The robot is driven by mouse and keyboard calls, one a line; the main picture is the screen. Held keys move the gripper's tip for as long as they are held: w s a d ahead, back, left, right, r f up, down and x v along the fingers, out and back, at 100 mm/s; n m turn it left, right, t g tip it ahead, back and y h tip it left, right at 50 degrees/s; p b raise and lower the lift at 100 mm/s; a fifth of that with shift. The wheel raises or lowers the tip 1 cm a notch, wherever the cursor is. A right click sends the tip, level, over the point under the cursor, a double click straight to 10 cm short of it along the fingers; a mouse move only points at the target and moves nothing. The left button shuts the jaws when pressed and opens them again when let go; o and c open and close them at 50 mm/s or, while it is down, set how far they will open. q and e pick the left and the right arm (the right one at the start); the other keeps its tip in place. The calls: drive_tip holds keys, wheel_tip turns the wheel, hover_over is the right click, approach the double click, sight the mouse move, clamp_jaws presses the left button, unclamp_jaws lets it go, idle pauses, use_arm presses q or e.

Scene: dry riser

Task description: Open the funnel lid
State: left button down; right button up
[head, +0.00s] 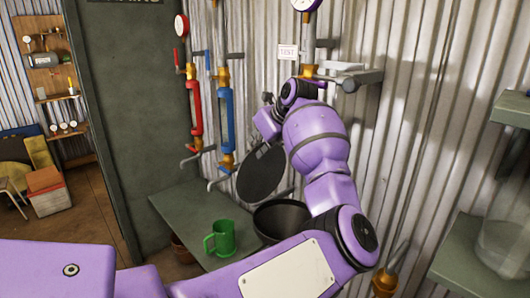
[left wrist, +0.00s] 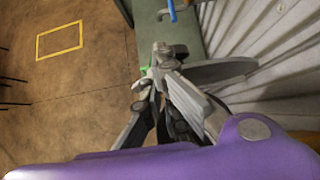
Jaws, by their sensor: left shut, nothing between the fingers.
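The funnel (head: 283,218) is a dark round bowl on the green-grey bench, partly hidden behind my purple left arm. Its lid (head: 262,174), a dark disc, stands steeply tilted up above the funnel's left side, so the mouth is uncovered. The lid also shows as a grey disc, nearly edge-on, in the left wrist view (left wrist: 218,71). My left gripper (left wrist: 161,52) is shut and empty, close beside the lid; I cannot tell whether it touches it. In the head view the gripper is mostly hidden behind the lid and wrist. My right gripper is not in view.
A green mug (head: 221,238) stands on the bench (head: 185,207) left of the funnel. Red (head: 196,110) and blue (head: 226,118) pipes with taps hang on the corrugated wall behind. A glass vessel (head: 505,240) stands on a shelf at right. Open floor lies left.

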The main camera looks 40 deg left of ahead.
use_arm(q)
drive_tip(key=shift+w+a+r, duration=0.1)
drive_tip(key=shift+a, duration=1.05)
wheel_tip(320, 180, up, 10)
drive_tip(key=shift+a, duration=0.1)
